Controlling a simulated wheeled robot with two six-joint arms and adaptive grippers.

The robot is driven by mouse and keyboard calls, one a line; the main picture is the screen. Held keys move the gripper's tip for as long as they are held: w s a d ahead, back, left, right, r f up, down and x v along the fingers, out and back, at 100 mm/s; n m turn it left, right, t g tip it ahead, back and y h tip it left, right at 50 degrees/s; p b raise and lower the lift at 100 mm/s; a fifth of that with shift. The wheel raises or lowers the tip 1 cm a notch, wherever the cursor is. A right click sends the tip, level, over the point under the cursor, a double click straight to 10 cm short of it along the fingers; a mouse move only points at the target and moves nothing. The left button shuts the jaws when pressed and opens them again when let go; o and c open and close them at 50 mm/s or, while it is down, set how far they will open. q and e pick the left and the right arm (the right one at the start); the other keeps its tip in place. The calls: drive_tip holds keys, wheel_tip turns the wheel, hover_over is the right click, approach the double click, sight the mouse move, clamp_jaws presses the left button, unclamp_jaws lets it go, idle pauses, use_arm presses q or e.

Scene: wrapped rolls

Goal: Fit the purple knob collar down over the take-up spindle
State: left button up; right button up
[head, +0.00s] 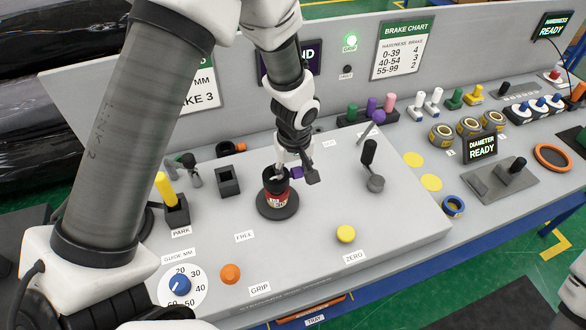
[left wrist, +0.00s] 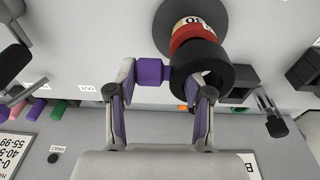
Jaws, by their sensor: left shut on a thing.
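The purple knob (head: 297,172) sticks out sideways from a black ring-shaped collar (head: 268,174). In the left wrist view the knob (left wrist: 153,72) and the dark ring (left wrist: 216,62) lie together. My left gripper (head: 294,174) is shut on the collar, with one finger against the knob's outer end and the other fingertip at the ring's opening (left wrist: 160,97). Below the ring is an upright with a red and cream numbered band (head: 276,198) on a round black base (head: 278,211). I take this to be the take-up spindle. I cannot tell how deep the collar sits on it. My right gripper is out of view.
The grey panel carries a black square socket (head: 228,182) left of the spindle, a black lever (head: 369,153) to its right, and yellow (head: 346,233) and orange (head: 230,273) buttons in front. A rack of coloured pegs (head: 371,112) stands behind.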

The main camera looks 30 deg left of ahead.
use_arm(q)
drive_tip(key=shift+f, duration=0.15)
drive_tip(key=o, duration=1.4)
wheel_tip(320, 180, up, 12)
drive_tip(key=s, duration=0.1)
drive_tip(key=shift+d, duration=0.45)
drive_tip(key=shift+s, duration=0.15)
